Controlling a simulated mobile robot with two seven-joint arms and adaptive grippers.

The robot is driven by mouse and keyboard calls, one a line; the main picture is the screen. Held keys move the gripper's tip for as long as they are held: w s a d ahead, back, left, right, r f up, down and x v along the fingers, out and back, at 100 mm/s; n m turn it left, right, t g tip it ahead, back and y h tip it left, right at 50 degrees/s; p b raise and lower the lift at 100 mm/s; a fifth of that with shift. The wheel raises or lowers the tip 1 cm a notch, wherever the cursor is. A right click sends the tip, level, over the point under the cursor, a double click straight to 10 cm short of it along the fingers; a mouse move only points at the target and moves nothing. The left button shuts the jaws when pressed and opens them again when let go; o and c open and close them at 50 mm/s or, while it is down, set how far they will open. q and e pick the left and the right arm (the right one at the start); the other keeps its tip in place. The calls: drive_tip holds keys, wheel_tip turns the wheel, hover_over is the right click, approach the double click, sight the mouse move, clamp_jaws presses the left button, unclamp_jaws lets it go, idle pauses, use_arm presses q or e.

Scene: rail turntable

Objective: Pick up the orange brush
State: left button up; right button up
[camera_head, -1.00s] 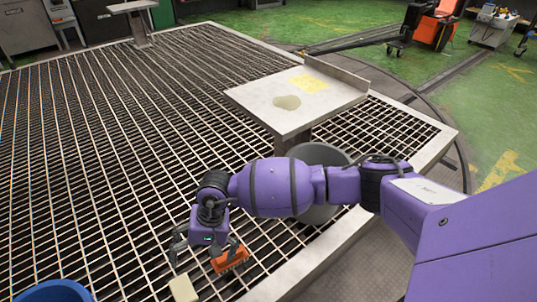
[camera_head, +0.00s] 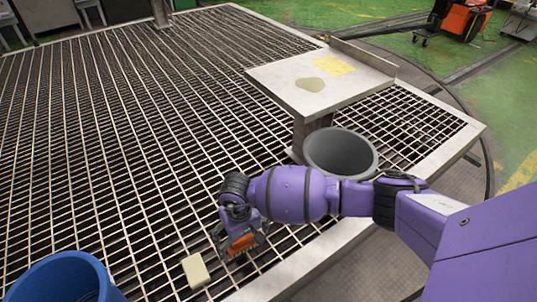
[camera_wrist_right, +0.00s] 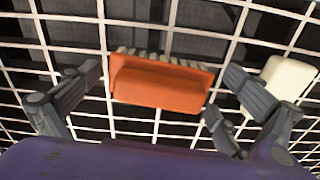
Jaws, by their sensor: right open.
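The orange brush (camera_head: 238,245) lies on the metal grating (camera_head: 110,140), partly hidden by my right gripper in the head view. In the right wrist view the brush (camera_wrist_right: 160,82) sits between the spread fingers, its pale bristles along the far side. My right gripper (camera_head: 240,248) is open around the brush; in the wrist view (camera_wrist_right: 165,95) gaps show between the fingers and the brush on both sides. My left gripper is not in view.
A cream block (camera_head: 195,270) lies on the grating close to the brush. A blue bucket (camera_head: 65,270) stands at the lower left. A grey bucket (camera_head: 342,152) stands behind my right arm, beside a metal table (camera_head: 290,85) with a yellow patch.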

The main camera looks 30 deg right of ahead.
drive_tip(key=shift+w, duration=0.2)
drive_tip(key=shift+r, duration=0.1)
drive_tip(key=c, duration=1.1)
drive_tip(key=shift+r, duration=0.45)
wheel_tip(320, 180, up, 2)
drive_tip(key=shift+w+r+p, duration=0.1)
drive_tip(key=shift+r+p, duration=0.15)
drive_tip(key=shift+p, duration=0.3)
drive_tip(key=s+r+p, duration=0.1)
drive_tip(key=s+r, duration=0.2)
drive_tip(key=s, duration=0.1)
drive_tip(key=s+a+r+p, duration=0.1)
drive_tip(key=s+r+p, duration=0.1)
drive_tip(key=s, duration=0.3)
drive_tip(key=s+r+p, duration=0.1)
drive_tip(key=s+r, duration=0.3)
drive_tip(key=s, duration=0.1)
drive_tip(key=shift+s+a+r, duration=0.15)
drive_tip(key=shift+a+r, duration=0.1)
drive_tip(key=shift+a, duration=0.15)
